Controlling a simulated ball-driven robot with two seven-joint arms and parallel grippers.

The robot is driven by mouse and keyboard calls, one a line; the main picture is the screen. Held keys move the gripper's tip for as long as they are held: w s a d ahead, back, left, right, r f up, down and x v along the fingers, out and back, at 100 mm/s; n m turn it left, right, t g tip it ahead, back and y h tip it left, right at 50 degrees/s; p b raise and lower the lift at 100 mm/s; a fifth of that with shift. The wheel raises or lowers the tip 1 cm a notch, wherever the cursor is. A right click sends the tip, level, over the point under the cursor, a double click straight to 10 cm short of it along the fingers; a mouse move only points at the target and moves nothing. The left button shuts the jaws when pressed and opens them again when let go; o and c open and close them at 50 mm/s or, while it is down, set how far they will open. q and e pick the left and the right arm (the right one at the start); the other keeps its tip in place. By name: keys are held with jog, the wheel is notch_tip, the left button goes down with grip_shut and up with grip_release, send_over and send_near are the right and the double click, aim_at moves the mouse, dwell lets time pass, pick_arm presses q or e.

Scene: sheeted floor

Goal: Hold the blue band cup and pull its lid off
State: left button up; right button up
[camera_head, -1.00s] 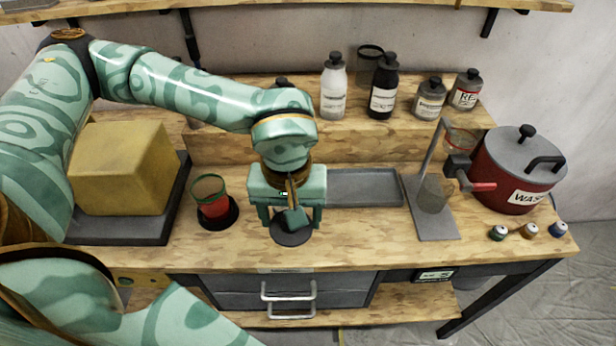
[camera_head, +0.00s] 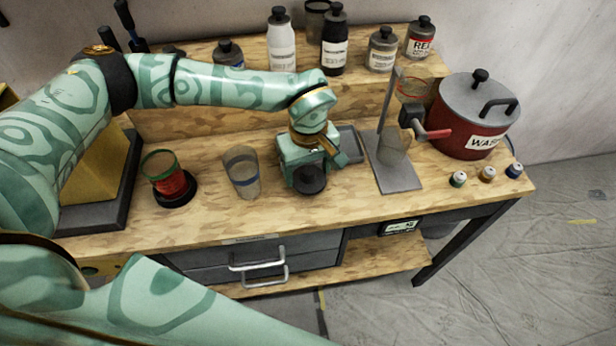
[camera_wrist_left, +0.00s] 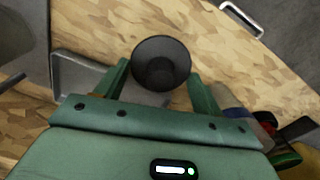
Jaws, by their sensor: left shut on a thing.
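The blue band cup (camera_head: 242,174) stands upright and uncovered on the bench, a clear cup with a blue band around its lower part. My left gripper (camera_head: 308,176) is to the right of the cup, apart from it. It is shut on a dark round piece (camera_head: 310,180) that looks like the lid. In the left wrist view the dark lid (camera_wrist_left: 162,62) sits between the two fingers. The cup shows partly at the right there, behind a finger. My right gripper is not in view.
A grey stand (camera_head: 396,178), a red pot (camera_head: 470,125) and small jars (camera_head: 487,174) are at right. Bottles (camera_head: 334,45) line the rear shelf. The bench front near the cup is clear.

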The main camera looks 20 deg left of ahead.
aim_at(308, 179)
pick_arm(q)
jog(key=shift+f, duration=1.6)
jog(key=o, duration=1.1)
jog(key=shift+f, duration=0.1)
notch_tip(308, 179, up, 12)
jog(key=shift+r+p, duration=0.15)
jog(key=shift+p, duration=0.45)
